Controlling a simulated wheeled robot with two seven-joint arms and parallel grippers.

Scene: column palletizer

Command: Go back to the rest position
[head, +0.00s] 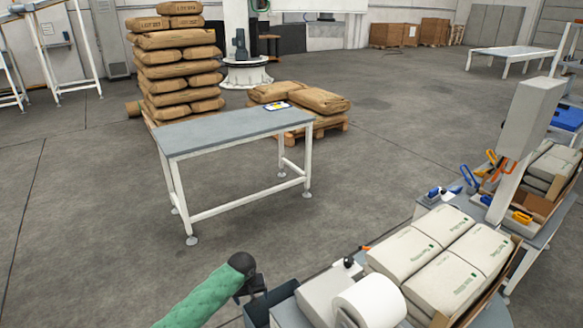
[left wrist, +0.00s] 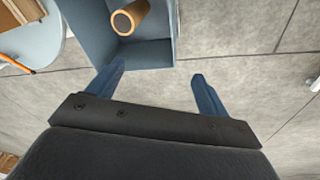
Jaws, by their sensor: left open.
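My left arm comes in from the bottom in a green sleeve in the head view. My left gripper (head: 254,290) is at its dark end, beside a dark blue-grey bin (head: 263,310) at the table's near end. In the left wrist view my left gripper (left wrist: 158,70) is open, its two blue fingers well apart with nothing between them. The bin (left wrist: 84,30) lies just beyond the fingers, with a tan roll with a dark end (left wrist: 129,17) inside it. My right gripper is in neither view.
A packing table with white bags (head: 455,280), a white roll (head: 371,302) and a grey post (head: 530,115) stands at right. A grey-topped table (head: 225,132) stands ahead, with stacked brown sacks (head: 178,68) behind it. Open floor (head: 90,215) lies at left.

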